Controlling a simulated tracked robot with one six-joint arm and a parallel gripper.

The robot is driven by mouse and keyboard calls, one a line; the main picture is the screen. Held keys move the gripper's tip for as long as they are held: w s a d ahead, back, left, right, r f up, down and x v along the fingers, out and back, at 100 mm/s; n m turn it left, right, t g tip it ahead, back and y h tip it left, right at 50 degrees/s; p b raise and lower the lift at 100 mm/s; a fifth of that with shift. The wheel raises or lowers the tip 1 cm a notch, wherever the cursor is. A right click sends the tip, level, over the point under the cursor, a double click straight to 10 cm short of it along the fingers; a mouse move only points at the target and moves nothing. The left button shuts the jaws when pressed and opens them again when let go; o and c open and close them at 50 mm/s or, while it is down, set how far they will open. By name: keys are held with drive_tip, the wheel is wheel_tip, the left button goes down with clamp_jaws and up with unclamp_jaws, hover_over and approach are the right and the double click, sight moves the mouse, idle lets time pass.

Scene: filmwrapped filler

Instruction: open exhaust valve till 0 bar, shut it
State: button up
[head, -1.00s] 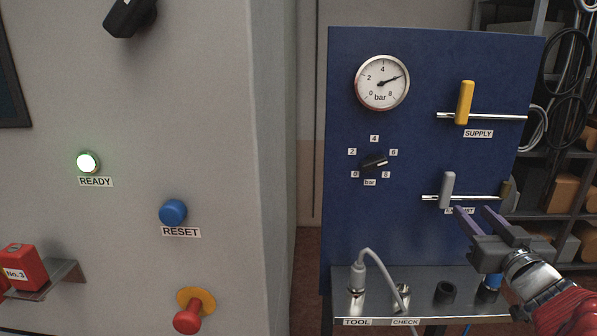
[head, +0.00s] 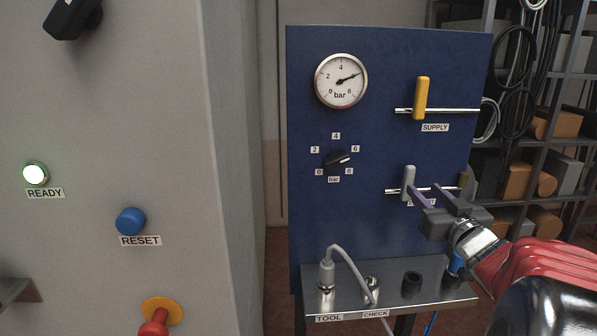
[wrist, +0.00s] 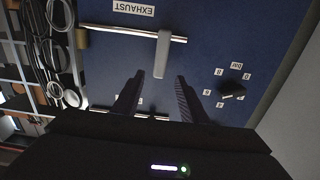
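The grey exhaust valve handle (head: 409,182) stands upright, across its horizontal pipe (head: 391,191), on the blue panel (head: 385,235). The exhaust label is mostly hidden by my gripper in the head view. The gauge (head: 341,81) needle points up and right, at about 6 bar. My gripper (head: 426,193) is open and empty, just right of and below the handle in the head view. In the wrist view, the exhaust handle (wrist: 162,54) lies ahead of my gripper (wrist: 159,80), its end lined up with the gap between the fingers. Contact is not visible.
The yellow supply handle (head: 422,98) stands upright above the exhaust valve. A black selector knob (head: 338,159) is to the left. A shelf (head: 400,298) below holds fittings and a grey hose. A grey cabinet (head: 150,100) with a lit green lamp stands left; storage racks stand right.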

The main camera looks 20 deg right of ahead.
sight(410, 177)
drive_tip(key=x, duration=0.8)
drive_tip(key=shift+w+d, duration=0.1)
drive_tip(key=shift+w, duration=0.05)
clamp_jaws()
idle(0.3)
drive_tip(key=shift+f, duration=0.1)
